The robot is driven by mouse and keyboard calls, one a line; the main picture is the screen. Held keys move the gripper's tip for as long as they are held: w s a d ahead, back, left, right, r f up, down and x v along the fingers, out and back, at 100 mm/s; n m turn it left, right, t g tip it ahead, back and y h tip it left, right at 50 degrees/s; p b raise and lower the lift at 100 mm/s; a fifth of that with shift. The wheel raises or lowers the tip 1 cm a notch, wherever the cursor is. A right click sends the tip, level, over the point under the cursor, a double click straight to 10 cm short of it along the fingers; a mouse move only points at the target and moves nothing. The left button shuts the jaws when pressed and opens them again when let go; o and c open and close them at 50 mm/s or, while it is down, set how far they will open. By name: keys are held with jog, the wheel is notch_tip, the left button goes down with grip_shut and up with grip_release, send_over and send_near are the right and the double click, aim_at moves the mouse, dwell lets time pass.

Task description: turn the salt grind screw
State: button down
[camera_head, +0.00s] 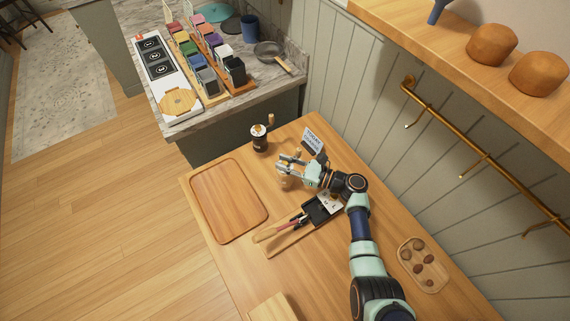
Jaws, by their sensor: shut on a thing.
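A light wooden salt grinder (287,182) stands on the wooden table, with what looks like its knob (298,151) showing above my gripper. My gripper (286,166) reaches in from the right and is shut on the salt grinder, around its upper part. The fingers hide much of the grinder, so I cannot tell exactly which part they grip or whether the screw is turned.
A dark grinder (260,140) stands just behind to the left. A small sign (312,141) is close behind my gripper. A wooden tray (229,238) lies left, a utensil holder (281,240) in front. A board with several round brown pieces (432,281) is at right.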

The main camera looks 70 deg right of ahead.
jog(key=shift+f+n+y+b, duration=0.1)
jog(key=shift+n+y+b, duration=0.8)
jog(key=shift+y, duration=0.7)
jog(key=c, duration=1)
grip_release()
jog(key=shift+r+p, duration=0.2)
jog(key=shift+p, duration=0.15)
